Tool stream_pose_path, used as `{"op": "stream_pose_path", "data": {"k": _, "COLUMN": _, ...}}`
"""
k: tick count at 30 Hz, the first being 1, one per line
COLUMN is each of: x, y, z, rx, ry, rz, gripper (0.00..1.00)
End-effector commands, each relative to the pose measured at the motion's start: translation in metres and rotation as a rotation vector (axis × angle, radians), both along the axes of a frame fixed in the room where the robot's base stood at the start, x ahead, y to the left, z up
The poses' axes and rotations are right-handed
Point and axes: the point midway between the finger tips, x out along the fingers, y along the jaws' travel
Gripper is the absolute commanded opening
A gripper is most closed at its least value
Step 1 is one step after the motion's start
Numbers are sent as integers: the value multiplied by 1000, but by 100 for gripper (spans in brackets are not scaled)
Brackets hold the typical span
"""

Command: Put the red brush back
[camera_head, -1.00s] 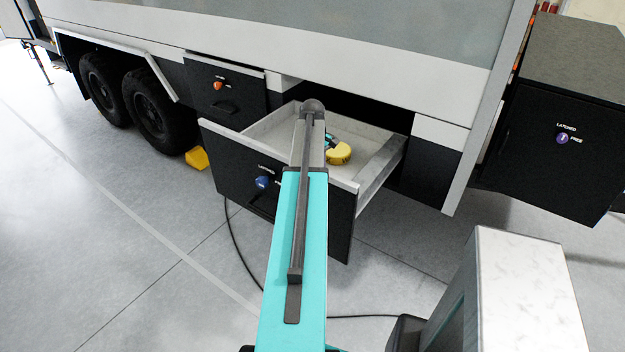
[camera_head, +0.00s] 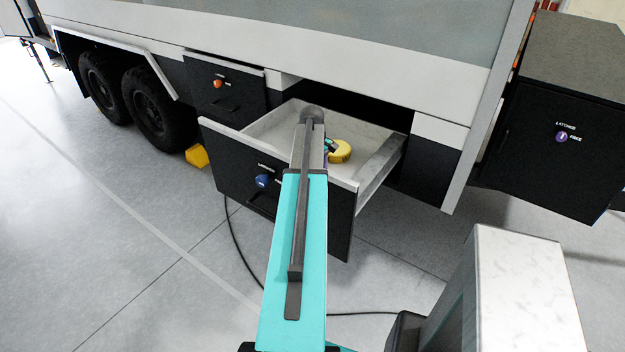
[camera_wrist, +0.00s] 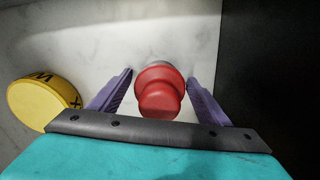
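The red brush (camera_wrist: 160,92) shows in the wrist view as a red, rounded, knob-like shape with a grey rim at its far end. It is inside the open drawer (camera_head: 222,135). My gripper (camera_wrist: 160,88) is open, with one purple finger on each side of the brush. Narrow gaps show between the fingers and the brush. In the head view my arm hides the brush and most of the gripper.
A yellow round object with dark lettering (camera_wrist: 45,102) lies left of my gripper in the drawer; it also shows in the head view (camera_head: 341,150). A dark wall (camera_wrist: 270,60) is close on the right. A shut drawer with an orange knob (camera_head: 222,88) is to the left.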

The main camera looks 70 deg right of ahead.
Motion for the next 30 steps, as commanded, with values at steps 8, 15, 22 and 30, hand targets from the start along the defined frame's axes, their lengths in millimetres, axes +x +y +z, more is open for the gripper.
{"op": "stream_pose_path", "data": {"k": 8, "x": 0, "y": 0, "z": 4, "rx": 0, "ry": 0, "rz": 0, "gripper": 70}}
{"op": "stream_pose_path", "data": {"k": 15, "x": 0, "y": -1, "z": 17, "rx": -1, "ry": 0, "rz": 0, "gripper": 70}}
{"op": "stream_pose_path", "data": {"k": 22, "x": 0, "y": -1, "z": 40, "rx": -1, "ry": 0, "rz": 0, "gripper": 70}}
{"op": "stream_pose_path", "data": {"k": 30, "x": 0, "y": -1, "z": 70, "rx": -1, "ry": 0, "rz": 0, "gripper": 70}}
